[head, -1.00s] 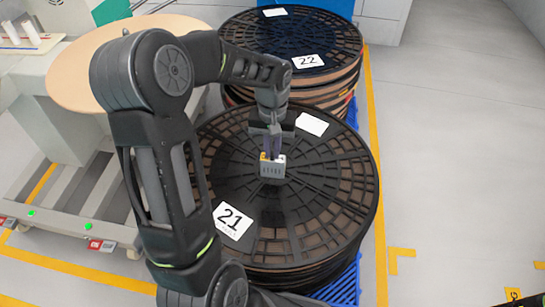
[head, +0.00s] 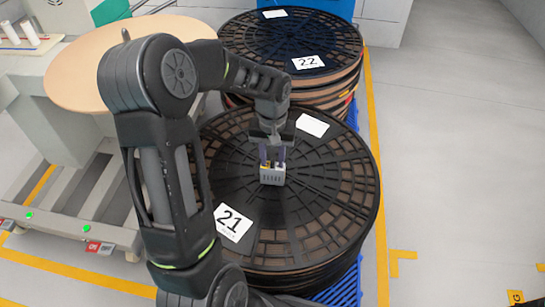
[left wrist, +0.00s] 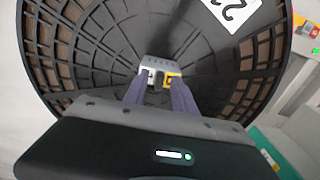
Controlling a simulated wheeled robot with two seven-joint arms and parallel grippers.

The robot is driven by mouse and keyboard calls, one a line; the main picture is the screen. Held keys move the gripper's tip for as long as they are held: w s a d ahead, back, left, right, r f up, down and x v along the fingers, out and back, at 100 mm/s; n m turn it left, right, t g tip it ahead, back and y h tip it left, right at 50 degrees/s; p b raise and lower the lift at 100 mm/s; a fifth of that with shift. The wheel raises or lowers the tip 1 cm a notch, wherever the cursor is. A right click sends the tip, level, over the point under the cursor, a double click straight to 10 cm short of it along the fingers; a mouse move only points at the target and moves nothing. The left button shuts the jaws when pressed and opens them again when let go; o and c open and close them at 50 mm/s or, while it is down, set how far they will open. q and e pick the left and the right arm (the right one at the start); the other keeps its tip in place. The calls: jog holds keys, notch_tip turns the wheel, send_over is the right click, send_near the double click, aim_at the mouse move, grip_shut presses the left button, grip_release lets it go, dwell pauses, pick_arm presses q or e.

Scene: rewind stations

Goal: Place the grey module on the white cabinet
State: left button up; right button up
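The grey module (head: 272,176) is a small box with a yellow part on top. It sits on the black reel labelled 21 (head: 310,225), near its middle. My left gripper (head: 272,161) is right above it, fingers pointing down and spread apart. In the left wrist view the module (left wrist: 158,72) shows just beyond the tips of my left gripper (left wrist: 159,84); its yellow part is at the right. I cannot tell which pale unit is the white cabinet. My right gripper is not in view.
Reel stack 22 (head: 290,45) stands behind. A round tan disc (head: 100,75) and a pale machine base (head: 70,215) are at left. Yellow floor lines (head: 374,150) run along the right, where grey floor (head: 460,150) is clear. The wrist view shows a box with coloured buttons (left wrist: 306,30).

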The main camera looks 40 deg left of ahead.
pick_arm(q)
jog(key=shift+r, duration=0.1)
notch_tip(320, 180, up, 12)
jog(key=p, duration=0.3)
jog(key=shift+p, duration=0.35)
dwell(0.4)
